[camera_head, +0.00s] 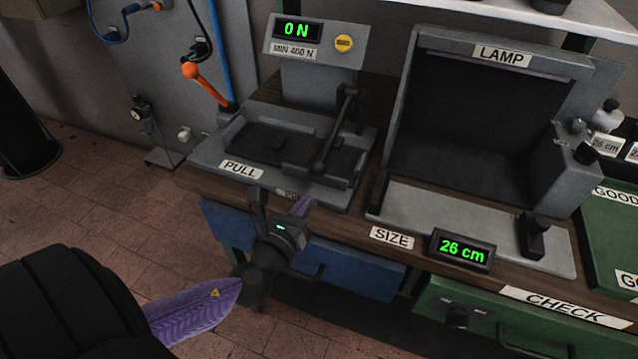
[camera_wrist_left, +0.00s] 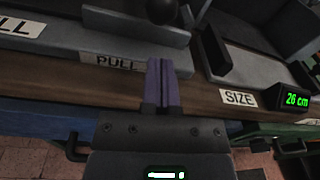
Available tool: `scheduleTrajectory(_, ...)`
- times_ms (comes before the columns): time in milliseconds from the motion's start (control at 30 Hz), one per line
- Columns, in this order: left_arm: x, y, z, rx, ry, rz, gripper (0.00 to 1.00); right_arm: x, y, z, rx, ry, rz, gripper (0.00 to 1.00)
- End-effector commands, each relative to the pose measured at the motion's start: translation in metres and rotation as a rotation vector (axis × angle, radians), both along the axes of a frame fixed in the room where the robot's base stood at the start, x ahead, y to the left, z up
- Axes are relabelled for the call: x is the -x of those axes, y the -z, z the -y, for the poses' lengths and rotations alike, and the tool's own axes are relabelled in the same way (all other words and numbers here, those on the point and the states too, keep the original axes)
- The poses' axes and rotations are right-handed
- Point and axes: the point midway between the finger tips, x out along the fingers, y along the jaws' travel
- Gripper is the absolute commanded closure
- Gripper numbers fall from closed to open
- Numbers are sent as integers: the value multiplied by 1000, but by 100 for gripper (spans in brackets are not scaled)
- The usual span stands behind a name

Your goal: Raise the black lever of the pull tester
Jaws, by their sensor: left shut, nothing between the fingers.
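The pull tester (camera_head: 318,75) stands on the bench with a green "0 N" display. Its black lever (camera_head: 336,130) is on the right side, slanting down toward the front, its round knob low over the tester's bed. The knob also shows at the top of the left wrist view (camera_wrist_left: 162,10). My left gripper (camera_head: 303,206) is in front of the bench's front edge, below and apart from the knob. Its purple fingers (camera_wrist_left: 162,72) are shut with nothing between them, pointing toward the tester's front edge. My right gripper is not in view.
An orange-knobbed lever (camera_head: 205,82) stands at the tester's left. The lamp box (camera_head: 490,120) is to the right, with the "26 cm" display (camera_head: 462,249) in front of it. Blue drawers (camera_head: 345,262) with handles lie below the bench edge. Green boxes (camera_head: 612,235) stand at the far right.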

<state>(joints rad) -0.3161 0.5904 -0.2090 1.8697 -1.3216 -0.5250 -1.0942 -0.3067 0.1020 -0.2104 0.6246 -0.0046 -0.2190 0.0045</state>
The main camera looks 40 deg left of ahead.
Motion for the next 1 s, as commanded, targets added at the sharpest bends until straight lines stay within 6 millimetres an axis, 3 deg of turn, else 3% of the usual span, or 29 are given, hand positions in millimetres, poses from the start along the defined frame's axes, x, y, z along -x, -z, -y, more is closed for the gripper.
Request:
scheduleTrajectory(200, -42, 4, -7, 0, -1, 2, 100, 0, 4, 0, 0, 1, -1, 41)
scheduleTrajectory(400, -61, 5, -10, 1, 0, 0, 100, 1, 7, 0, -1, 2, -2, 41)
scheduleTrajectory(800, -62, 4, -11, 1, 0, -3, 100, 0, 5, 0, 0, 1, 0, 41)
scheduleTrajectory(1000, -60, -11, -10, 9, -1, -35, 100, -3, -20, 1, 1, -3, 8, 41)
